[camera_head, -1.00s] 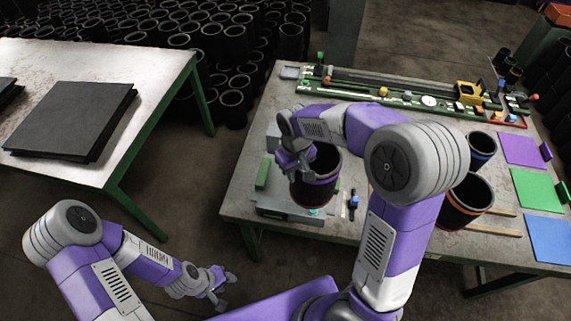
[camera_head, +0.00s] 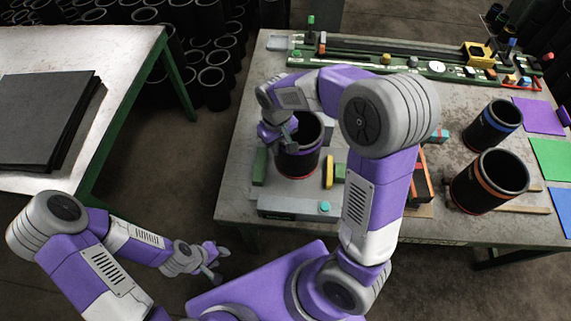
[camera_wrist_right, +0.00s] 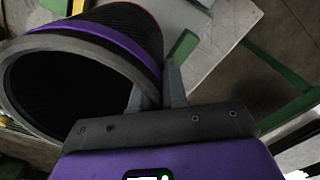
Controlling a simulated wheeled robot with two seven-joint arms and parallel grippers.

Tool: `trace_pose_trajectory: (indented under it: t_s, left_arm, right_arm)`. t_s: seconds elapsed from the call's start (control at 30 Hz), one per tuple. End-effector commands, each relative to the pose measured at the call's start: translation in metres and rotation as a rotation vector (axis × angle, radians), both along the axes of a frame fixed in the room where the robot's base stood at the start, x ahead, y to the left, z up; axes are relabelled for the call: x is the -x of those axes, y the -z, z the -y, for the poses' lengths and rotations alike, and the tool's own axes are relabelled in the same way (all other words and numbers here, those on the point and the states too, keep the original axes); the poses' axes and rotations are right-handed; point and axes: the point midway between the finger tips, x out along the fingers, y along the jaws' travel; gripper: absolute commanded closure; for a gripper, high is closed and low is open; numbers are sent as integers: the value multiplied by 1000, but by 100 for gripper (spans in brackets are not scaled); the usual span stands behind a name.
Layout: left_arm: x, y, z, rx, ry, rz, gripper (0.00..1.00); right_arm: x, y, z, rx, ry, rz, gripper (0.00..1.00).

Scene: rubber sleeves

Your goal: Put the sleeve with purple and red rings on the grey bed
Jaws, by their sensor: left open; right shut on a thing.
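The black sleeve with purple and red rings (camera_head: 299,160) stands upright over the grey bed (camera_head: 284,204), between its green block at left and the yellow and green parts at right. I cannot tell whether its base touches the bed. My right gripper (camera_head: 283,137) is shut on the sleeve's wall at the upper left rim. In the right wrist view the fingers (camera_wrist_right: 163,84) pinch the rim of the sleeve (camera_wrist_right: 98,42), close to its purple ring. My left gripper (camera_head: 214,262) is open and empty, low and left of the table, away from the sleeve.
A sleeve with a blue ring (camera_head: 493,126) and one with an orange ring (camera_head: 488,181) stand at right. Purple (camera_head: 538,115), green (camera_head: 553,159) and blue mats lie beyond them. A green rail fixture (camera_head: 420,65) spans the back. My right forearm covers the table's middle.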

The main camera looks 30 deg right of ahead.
Motion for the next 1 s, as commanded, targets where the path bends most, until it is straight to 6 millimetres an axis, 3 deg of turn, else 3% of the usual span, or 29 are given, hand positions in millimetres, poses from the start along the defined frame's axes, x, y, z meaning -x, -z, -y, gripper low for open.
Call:
trace_pose_trajectory:
  t_s: [0.1,0.37,0.6,1.0]
  left_arm:
    - [0,4,0,0,0,0,57]
    - [0,6,0,0,0,0,57]
    - [0,11,0,0,0,0,57]
    - [0,14,0,0,0,0,57]
  right_arm:
    - [0,22,0,1,0,-2,100]
    - [0,42,0,0,0,1,100]
    - [0,72,0,1,-1,-1,100]
    - [-1,79,0,0,-1,3,100]
